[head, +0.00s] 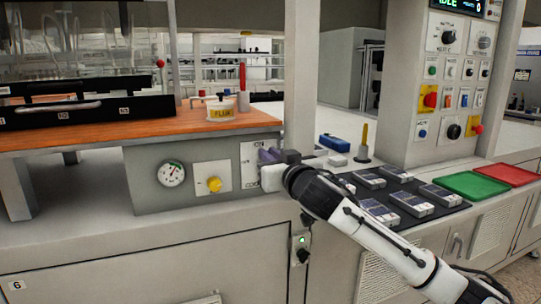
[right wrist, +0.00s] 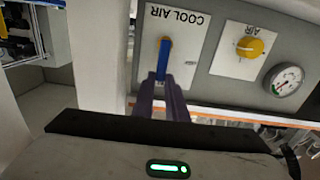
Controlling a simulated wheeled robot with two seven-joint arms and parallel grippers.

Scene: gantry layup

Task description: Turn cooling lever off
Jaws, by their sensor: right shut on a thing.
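The blue cooling lever (right wrist: 165,55) is on a white plate marked COOL AIR (right wrist: 184,30), which looks upside down in the right wrist view. My right gripper (right wrist: 161,84) is shut on the free end of the lever, its dark fingers together around it. In the head view my right gripper (head: 267,157) is at the right end of the grey control panel (head: 150,195). There it hides most of the lever, and the COOL plate (head: 250,165) is partly covered. My left gripper is in neither view.
Beside the lever plate are a yellow AIR knob (head: 214,184) and a round gauge (head: 172,174). A white post (head: 298,75) rises close behind my right gripper. A black mat (head: 435,208) with several grey devices, a green tray (head: 470,185) and a red tray (head: 505,174) lie to the right.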

